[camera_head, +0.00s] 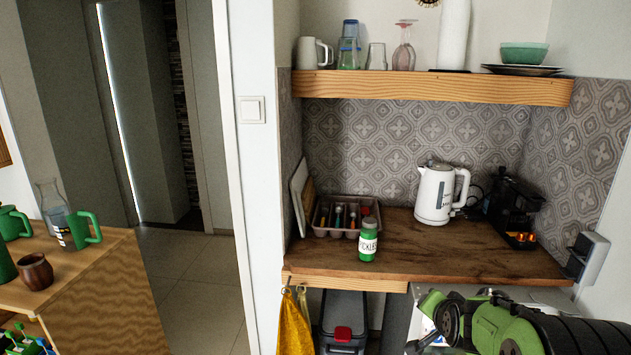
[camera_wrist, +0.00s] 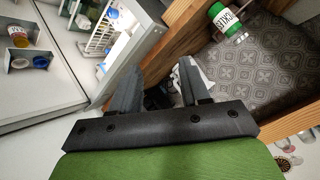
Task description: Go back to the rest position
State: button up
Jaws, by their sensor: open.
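My gripper (camera_wrist: 158,80) is open in the wrist view, with its two dark fingers apart and nothing held between them. In the head view my green and black arm (camera_head: 495,325) reaches across the lower right, in front of the counter; the fingers are not clear there. The jar also shows at the top of the wrist view (camera_wrist: 226,18), well apart from my fingers.
A cutlery tray (camera_head: 322,217), a white kettle (camera_head: 436,193) and a black coffee machine (camera_head: 515,210) stand on the counter. A wooden shelf (camera_head: 430,86) hangs above. A wooden table (camera_head: 105,300) with green mugs is at left. An open fridge-like cabinet (camera_wrist: 60,75) shows in the wrist view.

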jog(key=s+a+r+n+g+y+p, duration=0.1)
jog(key=s+a+r+n, duration=0.3)
jog(key=s, duration=0.4)
jog(key=s+a+r+n+g+p, duration=0.1)
jog(key=s+a+r, duration=0.4)
jog(key=s, duration=0.4)
jog(key=s+a+n+g+p, duration=0.1)
jog(key=s+n, duration=0.3)
jog(key=s, duration=1.1)
jog(key=shift+r+g+y, duration=0.3)
jog(key=shift+g, duration=0.5)
